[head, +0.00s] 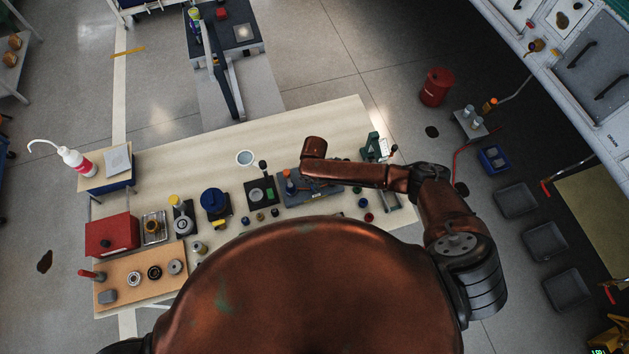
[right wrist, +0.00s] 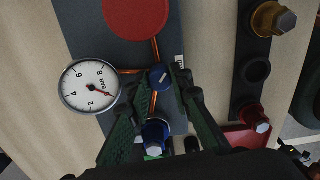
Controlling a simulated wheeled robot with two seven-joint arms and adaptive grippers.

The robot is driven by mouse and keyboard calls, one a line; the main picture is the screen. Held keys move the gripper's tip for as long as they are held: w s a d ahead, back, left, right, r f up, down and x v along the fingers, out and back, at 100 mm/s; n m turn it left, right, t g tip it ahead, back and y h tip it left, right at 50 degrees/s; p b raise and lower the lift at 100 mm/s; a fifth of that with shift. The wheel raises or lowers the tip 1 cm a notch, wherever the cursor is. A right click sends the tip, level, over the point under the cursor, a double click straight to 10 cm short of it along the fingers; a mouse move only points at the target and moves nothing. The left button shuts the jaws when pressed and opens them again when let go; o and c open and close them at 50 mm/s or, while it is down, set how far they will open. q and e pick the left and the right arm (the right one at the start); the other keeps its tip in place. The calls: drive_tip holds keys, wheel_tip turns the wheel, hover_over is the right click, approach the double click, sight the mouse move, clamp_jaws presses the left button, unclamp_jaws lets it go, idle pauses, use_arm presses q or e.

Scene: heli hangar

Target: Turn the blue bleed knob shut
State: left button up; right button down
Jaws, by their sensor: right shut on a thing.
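In the right wrist view, a blue knob (right wrist: 160,77) with a pale line across its top sits on a grey-blue panel (right wrist: 178,45). My right gripper (right wrist: 157,88) has its dark green fingers on either side of this knob and is shut on it. A second blue part (right wrist: 155,132) with a shiny top lies between the fingers, closer to the palm. A round white pressure gauge (right wrist: 90,86) with a red needle is left of the knob. In the head view my right forearm covers part of the panel (head: 325,195). My left gripper is out of view.
A red disc (right wrist: 136,15) stands beyond the knob. A dark strip with a brass bolt (right wrist: 275,19) lies to the right. The bench's back left is mostly clear.

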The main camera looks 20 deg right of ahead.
drive_tip(key=m+p, duration=0.4)
drive_tip(key=m, duration=0.1)
drive_tip(key=shift+r+m+p, duration=0.15)
drive_tip(key=shift+m+p, duration=0.15)
drive_tip(key=shift+p, duration=0.05)
drive_tip(key=m+p, duration=0.3)
drive_tip(key=m, duration=0.1)
drive_tip(key=shift+m, duration=0.3)
drive_tip(key=c, duration=1.7)
unclamp_jaws()
drive_tip(key=shift+c, duration=0.2)
wheel_tip(320, 180, up, 12)
